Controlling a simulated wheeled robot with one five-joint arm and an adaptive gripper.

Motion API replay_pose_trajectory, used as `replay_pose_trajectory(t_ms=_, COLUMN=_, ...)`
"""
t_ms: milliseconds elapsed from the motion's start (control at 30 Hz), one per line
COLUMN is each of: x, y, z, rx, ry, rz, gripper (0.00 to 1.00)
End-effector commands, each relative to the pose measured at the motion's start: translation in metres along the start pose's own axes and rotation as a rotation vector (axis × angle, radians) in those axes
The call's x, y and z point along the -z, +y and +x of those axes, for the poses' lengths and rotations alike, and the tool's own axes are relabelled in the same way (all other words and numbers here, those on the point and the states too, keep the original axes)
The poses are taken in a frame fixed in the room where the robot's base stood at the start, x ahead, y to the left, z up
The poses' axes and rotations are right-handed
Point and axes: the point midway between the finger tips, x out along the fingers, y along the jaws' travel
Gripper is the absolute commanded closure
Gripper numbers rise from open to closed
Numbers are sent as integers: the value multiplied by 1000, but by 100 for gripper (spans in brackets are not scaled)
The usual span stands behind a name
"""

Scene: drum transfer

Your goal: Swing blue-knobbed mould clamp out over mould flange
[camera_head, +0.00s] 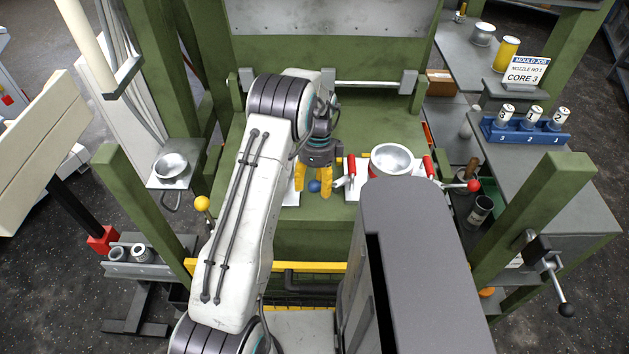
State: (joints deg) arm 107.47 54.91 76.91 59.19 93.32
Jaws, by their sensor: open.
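The blue knob (314,186) of the mould clamp shows low between the two yellow fingers of my gripper (313,190). The fingers point down and stand apart, one on each side of the knob. I cannot tell whether either finger touches it. The rest of the clamp is mostly hidden by my gripper and wrist. A round, bright metal bowl-like part (391,157), which may belong to the mould, sits to the right on the green press bed. I cannot make out the mould flange clearly.
Red-handled clamps (351,168) (429,166) flank the bowl-like part. A red ball knob (474,185) stands farther right, a yellow ball knob (202,203) left. The green press frame (140,195) rises around the bed. A blue rack (525,132) sits on the right bench.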

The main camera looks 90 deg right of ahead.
Motion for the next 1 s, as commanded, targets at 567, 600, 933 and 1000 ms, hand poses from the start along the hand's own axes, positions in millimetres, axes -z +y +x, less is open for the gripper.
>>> replay_pose_trajectory(t_ms=567, x=0, y=0, z=3, rx=0, ry=0, rz=0, gripper=54)
replay_pose_trajectory(t_ms=600, x=0, y=0, z=3, rx=0, ry=0, rz=0, gripper=57)
replay_pose_trajectory(t_ms=933, x=0, y=0, z=3, rx=0, ry=0, rz=0, gripper=87)
replay_pose_trajectory(t_ms=1000, x=0, y=0, z=3, rx=-1, ry=0, rz=0, gripper=93)
